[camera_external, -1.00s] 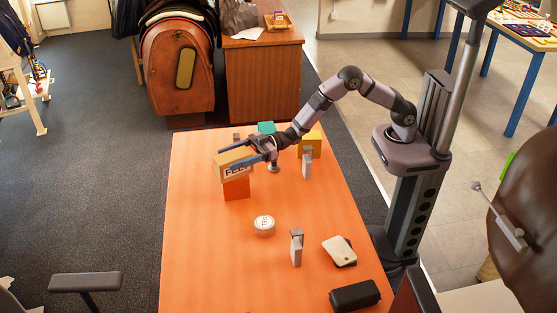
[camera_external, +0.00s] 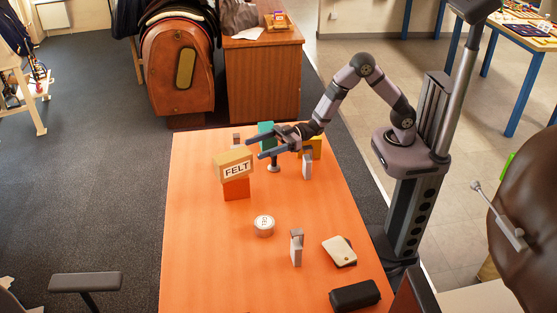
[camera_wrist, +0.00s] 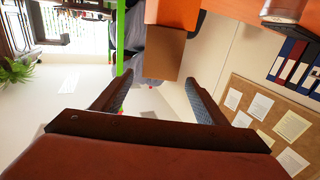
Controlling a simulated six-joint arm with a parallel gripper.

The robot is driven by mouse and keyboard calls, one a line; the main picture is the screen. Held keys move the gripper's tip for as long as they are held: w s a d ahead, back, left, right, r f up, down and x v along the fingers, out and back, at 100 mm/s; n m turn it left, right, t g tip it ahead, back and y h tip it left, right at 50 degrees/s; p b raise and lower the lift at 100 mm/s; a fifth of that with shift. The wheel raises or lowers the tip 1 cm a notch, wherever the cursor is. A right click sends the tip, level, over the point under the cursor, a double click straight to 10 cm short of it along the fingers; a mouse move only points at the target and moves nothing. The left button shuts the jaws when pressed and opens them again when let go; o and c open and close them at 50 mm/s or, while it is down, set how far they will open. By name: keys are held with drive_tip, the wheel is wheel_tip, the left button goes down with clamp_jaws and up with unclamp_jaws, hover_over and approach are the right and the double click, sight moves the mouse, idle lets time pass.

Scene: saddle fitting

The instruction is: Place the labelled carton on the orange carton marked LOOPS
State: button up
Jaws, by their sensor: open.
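The labelled carton (camera_external: 236,170), tan with FELT on its front, rests on top of the orange carton (camera_external: 236,189) on the table. The orange carton's own marking is not readable here. My gripper (camera_external: 254,147) is open and empty, to the right of and slightly above the FELT carton, clear of it. In the wrist view my gripper's fingers (camera_wrist: 155,88) are spread wide with nothing between them. A brown carton face (camera_wrist: 165,52) shows beyond the fingertips.
A teal block (camera_external: 265,129) and a yellow block (camera_external: 312,146) stand near my gripper. A white round tin (camera_external: 264,226), a grey upright piece (camera_external: 297,248), a pale flat item (camera_external: 338,251) and a black case (camera_external: 355,295) are nearer the front. The table's left front is clear.

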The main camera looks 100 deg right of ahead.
drive_tip(key=shift+s+d, duration=0.25)
drive_tip(key=shift+s, duration=0.35)
drive_tip(key=s+d+r+m+g+h+p, duration=0.3)
drive_tip(key=s+d+r+g+h+p, duration=0.55)
drive_tip(key=p, duration=0.75)
drive_tip(key=s+a+r+m+g+y+p, duration=0.1)
drive_tip(key=s+r+g+p, duration=0.3)
drive_tip(key=s, duration=0.5)
drive_tip(key=s+r+g+p, duration=0.1)
drive_tip(key=s+r+p, duration=0.1)
drive_tip(key=s+p, duration=0.5)
drive_tip(key=s+a+r+m+g+y+p, duration=0.1)
drive_tip(key=s+r+g+p, duration=0.2)
drive_tip(key=s, duration=0.8)
wheel_tip(320, 180, down, 34)
drive_tip(key=b, duration=3.4)
drive_tip(key=shift+w, duration=0.15)
